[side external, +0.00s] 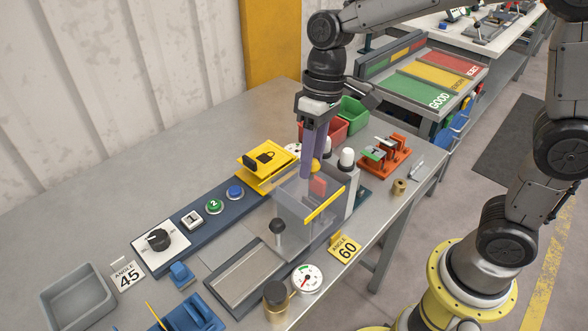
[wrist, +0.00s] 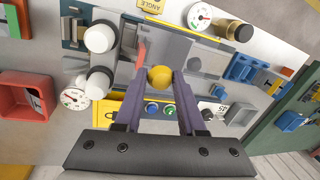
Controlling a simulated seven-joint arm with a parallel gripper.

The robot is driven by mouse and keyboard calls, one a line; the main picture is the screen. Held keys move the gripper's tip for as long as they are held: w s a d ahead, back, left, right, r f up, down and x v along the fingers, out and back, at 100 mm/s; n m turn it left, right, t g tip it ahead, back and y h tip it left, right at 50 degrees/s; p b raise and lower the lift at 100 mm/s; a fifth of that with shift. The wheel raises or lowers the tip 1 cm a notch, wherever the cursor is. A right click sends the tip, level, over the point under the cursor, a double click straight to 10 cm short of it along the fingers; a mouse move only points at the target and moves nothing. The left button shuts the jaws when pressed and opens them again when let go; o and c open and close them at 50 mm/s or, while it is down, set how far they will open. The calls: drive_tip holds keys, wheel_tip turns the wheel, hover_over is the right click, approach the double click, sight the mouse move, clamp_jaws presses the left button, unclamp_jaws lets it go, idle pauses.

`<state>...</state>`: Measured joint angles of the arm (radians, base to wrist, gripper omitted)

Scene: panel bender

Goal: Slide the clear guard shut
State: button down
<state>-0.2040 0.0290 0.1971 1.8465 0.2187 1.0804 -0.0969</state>
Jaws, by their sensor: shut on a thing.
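The clear guard (side external: 296,212) is a see-through box with a yellow stripe on its front edge, standing over the right part of the bender. Its bed (side external: 243,275) lies uncovered to the left of the guard. A round yellow knob (side external: 316,165) sits at the top of the guard. My gripper (side external: 312,172) points down with its purple fingers at the knob. In the wrist view, the yellow knob (wrist: 160,78) is between the fingertips (wrist: 162,80), and the gripper is shut on it. The fingers partly hide the knob in the side view.
A black-knobbed lever (side external: 277,227) stands by the guard's left side. A dial gauge (side external: 307,279) and a brass-and-black post (side external: 276,297) stand in front. A yellow lock-marked cover (side external: 268,163) is behind. White-capped posts (side external: 347,158) stand to the right. Buttons (side external: 215,206) line the blue strip.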

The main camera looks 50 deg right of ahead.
drive_tip(key=shift+w+d+r, duration=0.1)
drive_tip(key=shift+d, duration=1.45)
drive_tip(key=c, duration=0.5)
unclamp_jaws()
drive_tip(key=r, duration=0.4)
drive_tip(key=d+r, duration=0.1)
drive_tip(key=r, duration=0.4)
drive_tip(key=d+r, duration=0.1)
drive_tip(key=r, duration=0.3)
drive_tip(key=shift+w+d+r, duration=0.15)
drive_tip(key=shift+d+r, duration=0.1)
drive_tip(key=shift+r, duration=0.05)
